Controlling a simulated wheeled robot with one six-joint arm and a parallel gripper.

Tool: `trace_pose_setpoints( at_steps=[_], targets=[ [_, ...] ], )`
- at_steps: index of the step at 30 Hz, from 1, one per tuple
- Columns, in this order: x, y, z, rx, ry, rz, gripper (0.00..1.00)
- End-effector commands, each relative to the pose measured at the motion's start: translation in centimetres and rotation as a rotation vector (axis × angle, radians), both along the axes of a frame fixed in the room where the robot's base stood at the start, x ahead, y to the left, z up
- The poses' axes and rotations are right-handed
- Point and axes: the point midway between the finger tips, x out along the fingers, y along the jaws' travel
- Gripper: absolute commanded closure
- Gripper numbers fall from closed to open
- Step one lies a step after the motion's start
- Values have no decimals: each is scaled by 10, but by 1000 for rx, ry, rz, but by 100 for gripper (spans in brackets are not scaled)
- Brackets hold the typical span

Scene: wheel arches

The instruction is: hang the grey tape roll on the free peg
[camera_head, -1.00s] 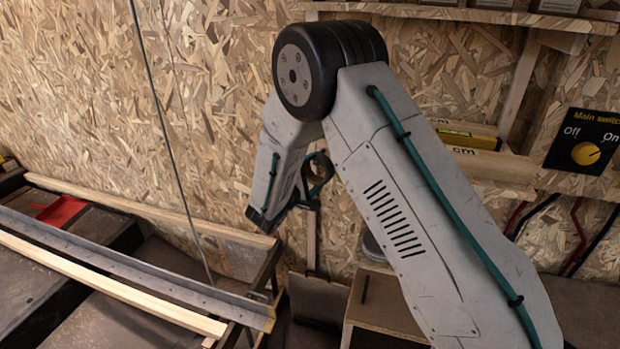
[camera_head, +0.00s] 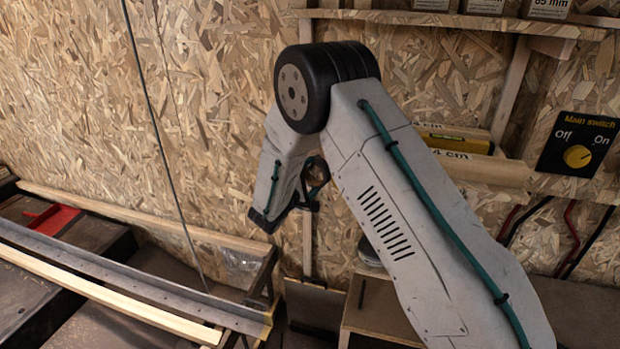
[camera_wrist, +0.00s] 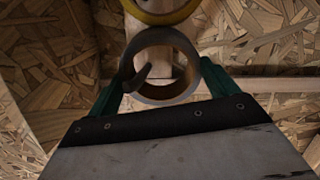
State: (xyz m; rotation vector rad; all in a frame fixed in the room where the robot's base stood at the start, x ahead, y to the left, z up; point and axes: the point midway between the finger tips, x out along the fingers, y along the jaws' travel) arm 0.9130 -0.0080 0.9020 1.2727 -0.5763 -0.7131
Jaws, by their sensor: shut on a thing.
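My gripper (camera_wrist: 165,66) is shut on the grey tape roll (camera_wrist: 168,97), with a green finger at each side of it in the wrist view. The roll's hole faces the camera, and a dark curved piece (camera_wrist: 137,79) shows in it; I cannot tell whether this is a peg. In the head view the roll (camera_head: 324,164) shows as a small dark ring between my arm links, close in front of the wall. A yellow roll (camera_wrist: 160,17) is just beyond the grey one in the wrist view. I cannot make out the free peg clearly.
The chipboard wall (camera_head: 200,100) stands behind my arm. A shelf holding a yellow spirit level (camera_head: 460,144) and a main switch panel (camera_head: 578,142) are to the right. A bench with a metal rail (camera_head: 130,281) is at lower left. A wooden stand (camera_head: 380,318) is below my arm.

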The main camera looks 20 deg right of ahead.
Motion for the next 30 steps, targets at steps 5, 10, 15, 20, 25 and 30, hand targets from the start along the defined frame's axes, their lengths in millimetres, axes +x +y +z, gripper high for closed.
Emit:
trace_pose_setpoints(
  at_steps=[5, 10, 15, 20, 25, 30],
  targets=[
    [0, 0, 0, 0, 0, 0, 38],
    [0, 0, 0, 0, 0, 0, 38],
    [0, 0, 0, 0, 0, 0, 0],
    [0, 0, 0, 0, 0, 0, 0],
    [-5, 7, 0, 0, 0, 2, 0],
    [-24, 29, 1, 0, 0, 3, 0]
  ],
)
